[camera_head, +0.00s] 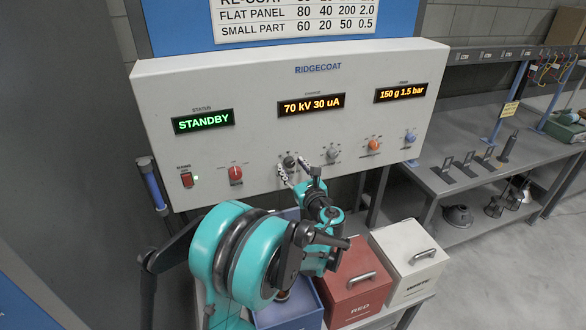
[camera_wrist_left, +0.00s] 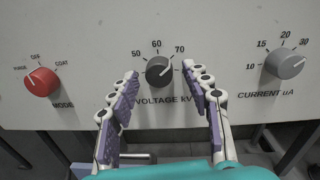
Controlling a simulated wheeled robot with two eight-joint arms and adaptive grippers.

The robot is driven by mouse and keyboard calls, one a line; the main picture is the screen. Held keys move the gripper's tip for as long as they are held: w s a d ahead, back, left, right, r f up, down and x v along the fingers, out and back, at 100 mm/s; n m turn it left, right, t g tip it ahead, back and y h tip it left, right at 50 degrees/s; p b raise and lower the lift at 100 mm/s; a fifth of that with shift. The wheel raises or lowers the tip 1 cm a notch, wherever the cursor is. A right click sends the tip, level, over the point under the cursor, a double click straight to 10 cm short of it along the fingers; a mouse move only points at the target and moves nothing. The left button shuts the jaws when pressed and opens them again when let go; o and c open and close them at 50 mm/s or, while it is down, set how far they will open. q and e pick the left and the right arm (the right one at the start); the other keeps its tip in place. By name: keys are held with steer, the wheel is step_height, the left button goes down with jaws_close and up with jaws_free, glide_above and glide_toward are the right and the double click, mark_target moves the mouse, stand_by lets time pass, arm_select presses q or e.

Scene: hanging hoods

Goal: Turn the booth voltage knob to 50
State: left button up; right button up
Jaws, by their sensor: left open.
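The voltage knob is dark grey and round, on the front of the white control panel (camera_head: 255,130). In the left wrist view the voltage knob (camera_wrist_left: 159,71) sits above the label VOLTAGE kV, with marks 50, 60 and 70 around it. Its white pointer line points up and right, toward 70. The panel's middle display (camera_head: 311,105) reads 70 kV 30 uA. My left gripper (camera_wrist_left: 163,84) is open, its fingers apart on either side below the knob, and it holds nothing. In the head view my left gripper (camera_head: 284,174) is close to the voltage knob (camera_head: 290,161). My right gripper is out of view.
A red mode knob (camera_wrist_left: 42,82) is left of the voltage knob, and a grey current knob (camera_wrist_left: 285,61) is right of it. The status display (camera_head: 203,121) reads STANDBY. A red box (camera_head: 352,282) and a white box (camera_head: 408,259) stand below the panel.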

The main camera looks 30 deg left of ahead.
arm_select(q)
jaws_close()
steer(key=n+b, duration=0.1)
steer(key=n, duration=0.3)
steer(key=n+b, duration=0.1)
steer(key=n, duration=0.4)
steer(key=shift+r+n+h, duration=0.1)
steer(key=shift+n+h, duration=0.2)
steer(key=shift+n, duration=0.1)
steer(key=n, duration=0.5)
steer(key=shift+b, duration=0.3)
steer(key=n, duration=0.4)
steer(key=shift+s, duration=0.1)
steer(key=shift+r, duration=0.1)
